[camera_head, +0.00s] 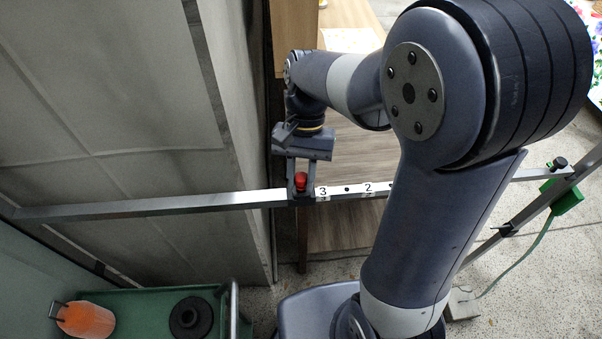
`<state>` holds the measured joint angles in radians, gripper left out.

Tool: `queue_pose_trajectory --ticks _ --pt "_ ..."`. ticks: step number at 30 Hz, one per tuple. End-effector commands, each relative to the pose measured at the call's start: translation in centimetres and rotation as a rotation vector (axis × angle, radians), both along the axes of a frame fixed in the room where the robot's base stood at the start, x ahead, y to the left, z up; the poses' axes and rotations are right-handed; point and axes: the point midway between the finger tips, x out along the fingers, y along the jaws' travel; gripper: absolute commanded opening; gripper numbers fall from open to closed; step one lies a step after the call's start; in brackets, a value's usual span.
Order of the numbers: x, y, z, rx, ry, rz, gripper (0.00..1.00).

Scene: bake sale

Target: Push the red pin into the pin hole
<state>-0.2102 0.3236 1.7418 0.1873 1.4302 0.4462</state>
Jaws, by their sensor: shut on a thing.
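A red pin (301,181) shows between the fingers of my gripper (301,188), right at the metal bar (150,208). My gripper points down and is shut on the pin. The bar runs across the view and carries a white strip marked 3 and 2 (357,189), with a small dark hole (346,189) between the numbers. The pin is just left of the 3. The pin's lower end and any hole under it are hidden, so I cannot tell how deep it sits.
A grey panel (110,100) stands at left. A green cart (150,297) below holds an orange container (86,320) and a black disc-shaped thing (191,317). A wooden table (345,225) lies beneath the bar. At right are a metal post (540,205) and a green clamp-like part (566,197).

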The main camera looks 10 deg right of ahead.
Motion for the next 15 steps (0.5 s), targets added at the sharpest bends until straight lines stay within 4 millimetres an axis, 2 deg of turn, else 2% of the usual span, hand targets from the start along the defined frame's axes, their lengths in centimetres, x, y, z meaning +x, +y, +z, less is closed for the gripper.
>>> queue_pose_trajectory --ticks 9,10,15 --pt "0.01 0.00 0.02 0.000 0.000 0.000 0.02" --pt "0.01 0.00 0.02 0.000 0.000 0.000 0.26" --pt "0.01 0.00 0.02 0.000 0.000 0.000 0.40"
